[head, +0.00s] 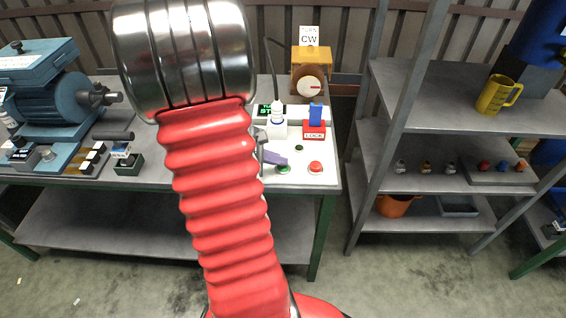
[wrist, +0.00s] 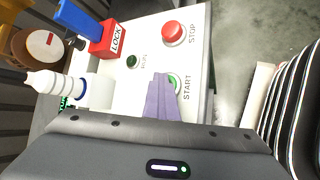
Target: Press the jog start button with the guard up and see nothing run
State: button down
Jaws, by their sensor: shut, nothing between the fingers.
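The green start button (wrist: 173,81) sits on the white panel (wrist: 195,62), with START printed beside it. It also shows in the head view (head: 283,169). My gripper (wrist: 160,77) has its purple fingers closed together with nothing between them. The fingertips are right at the start button and partly cover it; I cannot tell whether they touch it. The fingers also show in the head view (head: 284,160). The RUN lamp (wrist: 133,61) is dark green and looks unlit. The red stop button (wrist: 174,34) is beyond it. I cannot make out a guard.
A red LOCK block (wrist: 112,38) with a blue top piece (wrist: 78,18) and a white bottle-like part (wrist: 52,84) stand near the fingers. Behind is an orange box (head: 310,58) with a dial and a CW sign. A blue motor (head: 72,98) is at left, shelves at right.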

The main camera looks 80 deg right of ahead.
aim_at(279, 168)
jog(key=shift+r, duration=1.3)
notch_tip(279, 168, up, 5)
dwell(0.5)
dwell(0.9)
